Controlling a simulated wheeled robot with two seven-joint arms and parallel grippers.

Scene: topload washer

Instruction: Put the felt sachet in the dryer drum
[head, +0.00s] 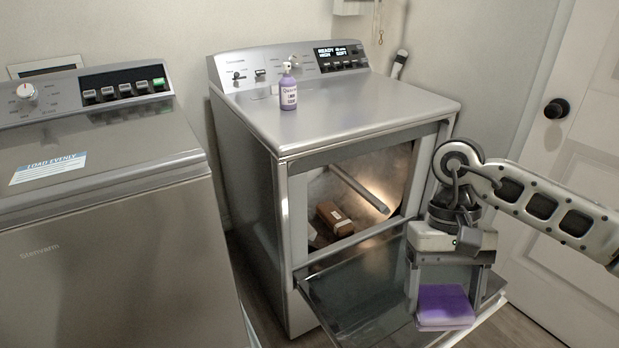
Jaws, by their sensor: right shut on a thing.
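The felt sachet, a flat purple square (444,306), is held between the fingers of my right gripper (446,296). The gripper points down, in front of the dryer's opening and over the lowered door. The dryer (253,185) stands in the middle with its door (352,299) folded down. The lit dryer drum (375,178) shows through the opening, left of and behind my right gripper. A brown box-like thing (334,218) lies inside the drum. My left gripper does not show.
A purple bottle (288,92) stands on the dryer top. A top-load washer (100,220) with a shut lid stands at the left. The dryer's frame bounds the opening, and the open door juts out below it. A white door with a black knob (556,108) is at the right.

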